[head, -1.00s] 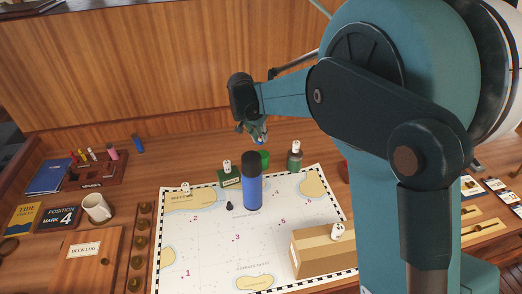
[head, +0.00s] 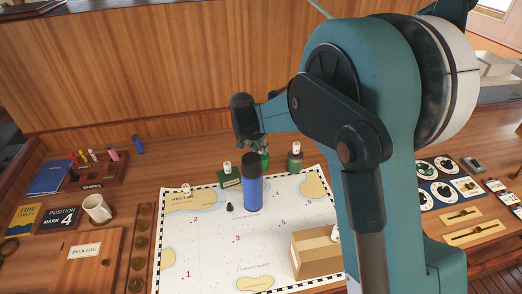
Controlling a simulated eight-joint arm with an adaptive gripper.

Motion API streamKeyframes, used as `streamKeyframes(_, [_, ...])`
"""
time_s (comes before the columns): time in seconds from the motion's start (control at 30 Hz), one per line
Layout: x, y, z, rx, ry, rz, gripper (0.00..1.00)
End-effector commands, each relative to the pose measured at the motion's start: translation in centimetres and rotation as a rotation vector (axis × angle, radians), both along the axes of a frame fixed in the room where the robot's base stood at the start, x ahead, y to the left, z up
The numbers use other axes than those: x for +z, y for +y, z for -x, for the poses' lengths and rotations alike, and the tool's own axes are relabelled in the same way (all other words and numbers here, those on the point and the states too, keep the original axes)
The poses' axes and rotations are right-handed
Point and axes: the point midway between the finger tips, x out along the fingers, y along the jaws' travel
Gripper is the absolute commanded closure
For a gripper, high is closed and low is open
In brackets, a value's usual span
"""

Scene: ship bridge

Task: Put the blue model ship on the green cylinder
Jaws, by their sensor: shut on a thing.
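My gripper (head: 259,151) is at the far side of the table, behind the dark-capped blue cylinder. It is shut, pointing down, its fingers small and partly hidden by its own links. The blue model ship is hardly distinguishable now; a small blue patch showed at the fingertips a second ago, and I take it to be in my jaws. The green cylinder (head: 265,161) stands beyond the chart's far edge, directly below the fingertips and partly covered by the blue cylinder. I cannot tell whether the ship touches it.
The tall blue cylinder (head: 252,186) stands on the chart (head: 200,235), close in front. A cardboard-coloured box (head: 315,255) is at front right.

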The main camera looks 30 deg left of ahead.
Motion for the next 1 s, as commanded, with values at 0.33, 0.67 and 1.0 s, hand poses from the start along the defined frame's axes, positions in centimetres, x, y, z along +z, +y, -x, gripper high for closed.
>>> streamKeyframes(0.33, [-0.9,-0.01,0.01,0.0,0.0,0.0,0.94])
streamKeyframes(0.67, [-1.21,-0.01,0.01,0.0,0.0,0.0,0.75])
streamKeyframes(1.0, [-1.18,-0.01,0.01,0.0,0.0,0.0,0.71])
